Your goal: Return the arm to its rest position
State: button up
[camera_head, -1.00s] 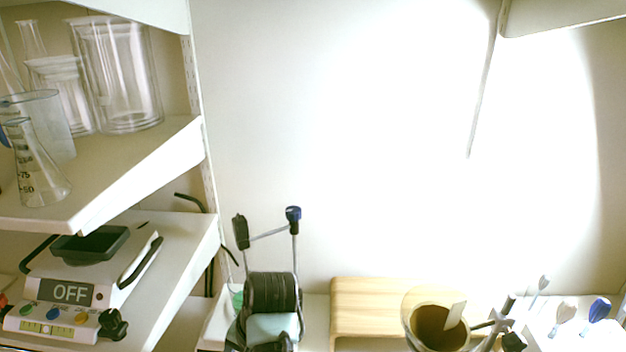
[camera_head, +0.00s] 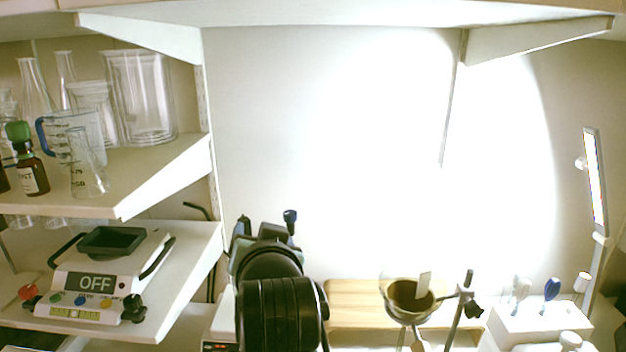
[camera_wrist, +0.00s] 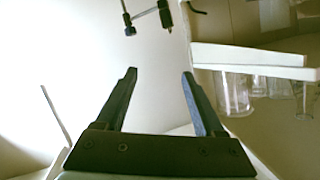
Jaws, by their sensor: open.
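My gripper (camera_wrist: 160,80) shows in the wrist view with its two dark fingers spread apart and nothing between them. Beyond the fingertips is a pale blank wall. In the head view my dark, ribbed arm rises at the bottom centre and hides part of the bench behind it.
Shelves at left hold clear glassware (camera_head: 140,98), a brown bottle with a green cap (camera_head: 30,160) and a device reading OFF (camera_head: 95,283). A wooden block (camera_head: 350,300), a funnel on a stand (camera_head: 408,298) and a lamp (camera_head: 595,180) are at right. The wall space above the bench is clear.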

jog(key=s+d+r+t, duration=0.2)
jog(key=r+t, duration=0.1)
jog(key=r, duration=0.3)
jog(key=s+d+r+t, duration=0.1)
jog(key=s+r+t, duration=0.1)
jog(key=r, duration=0.5)
jog(key=s+d+r+t+h, duration=0.1)
jog(key=s+r+t, duration=0.3)
jog(key=s+r, duration=0.4)
jog(key=s+d+r+n+t+h, duration=0.1)
jog(key=s+d+r+t+h, duration=0.1)
jog(key=s+r, duration=0.6)
jog(key=shift+s+d+t, duration=0.3)
jog(key=shift+d+t, duration=0.5)
jog(key=shift+t, duration=0.3)
